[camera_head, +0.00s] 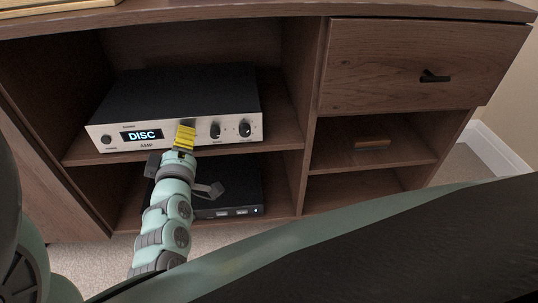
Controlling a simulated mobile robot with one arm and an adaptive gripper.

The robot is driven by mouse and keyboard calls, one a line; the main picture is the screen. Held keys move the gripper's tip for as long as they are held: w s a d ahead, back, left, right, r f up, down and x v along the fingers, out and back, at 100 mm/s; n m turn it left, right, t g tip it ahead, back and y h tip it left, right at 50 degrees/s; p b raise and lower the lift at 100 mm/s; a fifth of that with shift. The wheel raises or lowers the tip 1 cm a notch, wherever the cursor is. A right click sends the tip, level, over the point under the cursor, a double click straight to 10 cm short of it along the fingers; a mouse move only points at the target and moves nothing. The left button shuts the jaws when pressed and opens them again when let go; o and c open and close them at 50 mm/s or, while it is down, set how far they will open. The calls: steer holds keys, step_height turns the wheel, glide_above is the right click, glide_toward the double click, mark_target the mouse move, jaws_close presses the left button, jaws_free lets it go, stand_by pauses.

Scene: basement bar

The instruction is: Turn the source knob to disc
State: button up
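The amp (180,95), a black box with a silver front, sits on the upper left shelf of the wooden cabinet. Its display (142,135) reads "DISC". My gripper (185,134), with yellow fingers, is at the amp's front panel just right of the display. The fingers cover that part of the panel, and I see no source knob there; it may be hidden behind them. Whether the fingers are shut on anything cannot be made out. Two dark knobs, a left one (215,130) and a right one (245,129), show to the right of my gripper; their labels are too small to read.
A second black device (235,205) sits on the shelf below, partly behind my arm. A drawer with a black handle (434,77) is at right. A brown item (372,143) lies on the shelf below it. Cabinet walls bound the amp's shelf.

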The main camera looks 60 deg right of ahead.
steer(key=o, duration=0.6)
steer(key=shift+c, duration=0.2)
steer(key=shift+a, duration=0.1)
steer(key=v, duration=1.2)
